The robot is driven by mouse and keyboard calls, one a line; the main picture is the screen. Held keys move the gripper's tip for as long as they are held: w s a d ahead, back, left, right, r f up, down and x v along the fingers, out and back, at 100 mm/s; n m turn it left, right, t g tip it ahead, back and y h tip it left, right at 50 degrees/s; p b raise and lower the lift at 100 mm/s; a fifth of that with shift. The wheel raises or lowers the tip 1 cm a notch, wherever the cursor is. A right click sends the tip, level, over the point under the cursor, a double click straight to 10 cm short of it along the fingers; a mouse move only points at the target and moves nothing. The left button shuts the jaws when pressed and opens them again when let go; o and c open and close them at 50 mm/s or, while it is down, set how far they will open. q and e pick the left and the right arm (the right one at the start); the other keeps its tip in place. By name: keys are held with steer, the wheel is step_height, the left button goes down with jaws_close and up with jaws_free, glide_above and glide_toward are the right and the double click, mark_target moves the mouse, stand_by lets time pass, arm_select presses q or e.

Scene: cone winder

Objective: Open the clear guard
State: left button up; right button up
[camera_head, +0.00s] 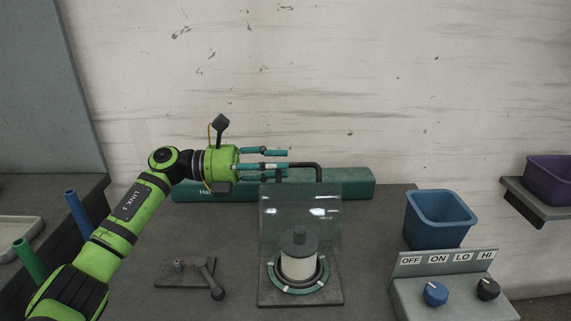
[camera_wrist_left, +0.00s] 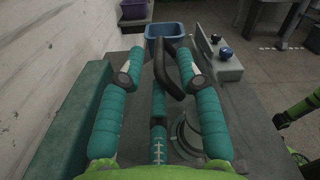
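The clear guard (camera_head: 272,222) is a see-through panel standing upright over the round winder base, with a grey spindle and white cone (camera_head: 297,266) visible through it. Its dark bent handle (camera_head: 319,172) rises at the top edge. My left gripper (camera_head: 284,164) has teal fingers pointing right, level with the handle's top. In the left wrist view, the spread fingers (camera_wrist_left: 161,66) lie on both sides of the handle (camera_wrist_left: 175,84), with gaps showing. A third finger lies close to the handle; whether it touches cannot be told.
A long green box (camera_head: 350,184) lies behind the guard by the wall. A blue bin (camera_head: 440,220) and a control box with knobs (camera_head: 440,300) stand at right. A small lever plate (camera_head: 180,272) lies left of the winder. The table between is clear.

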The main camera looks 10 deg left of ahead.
arm_select(q)
steer(key=s+a, duration=0.2)
steer(key=a, duration=0.7)
steer(key=shift+a, duration=0.25)
